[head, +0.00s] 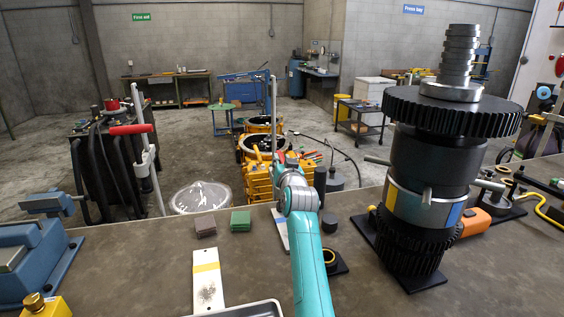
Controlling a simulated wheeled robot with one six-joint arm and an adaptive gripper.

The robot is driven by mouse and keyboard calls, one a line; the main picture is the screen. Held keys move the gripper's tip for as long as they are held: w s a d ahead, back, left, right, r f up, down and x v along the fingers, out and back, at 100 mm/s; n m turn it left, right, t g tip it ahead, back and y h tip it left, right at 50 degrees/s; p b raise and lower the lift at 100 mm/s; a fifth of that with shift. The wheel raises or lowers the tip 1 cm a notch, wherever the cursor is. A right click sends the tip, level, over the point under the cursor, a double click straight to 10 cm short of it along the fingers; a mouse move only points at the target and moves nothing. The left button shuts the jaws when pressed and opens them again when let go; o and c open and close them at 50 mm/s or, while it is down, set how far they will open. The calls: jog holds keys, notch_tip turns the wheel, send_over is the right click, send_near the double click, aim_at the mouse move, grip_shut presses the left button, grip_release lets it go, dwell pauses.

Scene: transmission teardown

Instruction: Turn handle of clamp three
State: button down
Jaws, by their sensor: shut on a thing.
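My teal arm reaches forward from the bottom centre of the head view, over the workbench, to a grey wrist. My gripper (289,161) is small and dark beyond the wrist, at the yellow transmission housing (258,181). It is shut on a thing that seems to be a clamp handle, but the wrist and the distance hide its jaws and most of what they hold. A pale upright rod (273,102) rises just left of the gripper. I cannot tell whether it belongs to the clamp, and no clamp number is readable.
A tall black gear stack (447,110) stands on the workbench (130,268) to the right of my arm. A blue vise (30,262) is at left, with green (240,221) and brown (205,226) blocks near the back edge. A dark machine with hoses (110,155) stands beyond.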

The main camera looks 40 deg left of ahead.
jog(key=shift+s+a+f+m+t+h, duration=0.1)
jog(key=shift+f+m+t+h, duration=0.05)
jog(key=shift+m+t+h, duration=0.7)
jog(key=shift+a+f+m+t+h, duration=0.15)
jog(key=shift+m+t+h, duration=0.4)
jog(key=shift+h, duration=0.6)
jog(key=shift+d+m+t+h, duration=0.1)
jog(key=shift+m+t+h, duration=0.3)
jog(key=shift+m+h, duration=0.3)
jog(key=c, duration=1)
grip_release()
jog(key=shift+r, duration=0.2)
notch_tip(320, 180, up, 10)
